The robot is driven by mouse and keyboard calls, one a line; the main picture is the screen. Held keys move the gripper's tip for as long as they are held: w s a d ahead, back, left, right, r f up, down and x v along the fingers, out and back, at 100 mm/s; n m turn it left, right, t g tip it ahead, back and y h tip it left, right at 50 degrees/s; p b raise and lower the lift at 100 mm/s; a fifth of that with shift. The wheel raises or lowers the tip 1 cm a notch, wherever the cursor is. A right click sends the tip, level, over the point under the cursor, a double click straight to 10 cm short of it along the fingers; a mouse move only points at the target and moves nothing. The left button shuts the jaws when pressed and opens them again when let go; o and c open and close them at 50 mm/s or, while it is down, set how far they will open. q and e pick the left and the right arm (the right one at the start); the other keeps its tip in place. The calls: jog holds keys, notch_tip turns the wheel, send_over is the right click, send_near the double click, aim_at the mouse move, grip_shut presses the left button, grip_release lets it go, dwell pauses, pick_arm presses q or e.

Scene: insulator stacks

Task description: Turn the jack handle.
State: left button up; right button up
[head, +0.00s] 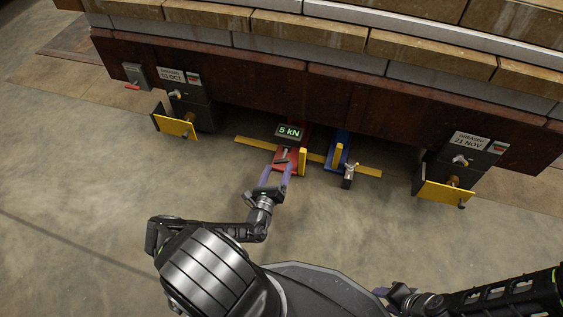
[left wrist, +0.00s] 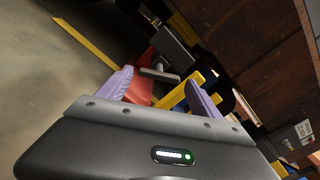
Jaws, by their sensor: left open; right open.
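A red jack (head: 290,165) stands on the floor under the edge of the dark wooden beam, with a display reading 5 kN (head: 289,132). Its grey T-shaped handle (head: 283,154) points toward me and also shows in the left wrist view (left wrist: 159,74). My left gripper (head: 275,173) is open, its purple fingers pointing at the handle. In the left wrist view the handle lies just beyond and between the fingertips (left wrist: 162,82), apparently not gripped. My right gripper (head: 381,292) is low at the right, empty and away from the jack, partly hidden by my own body.
A blue jack (head: 337,152) stands right of the red one, with a small metal fitting (head: 348,173) in front. A yellow strip (head: 250,142) lies across the floor. Yellow-plated units flank them at left (head: 174,125) and right (head: 445,194). The near floor is clear.

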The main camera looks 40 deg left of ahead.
aim_at(281, 162)
pick_arm(q)
jog(key=b+x, duration=0.1)
jog(key=x, duration=0.3)
jog(key=shift+w+a+b, duration=0.1)
jog(key=shift+w+b, duration=0.25)
jog(key=shift+c, duration=0.2)
jog(key=c, duration=1)
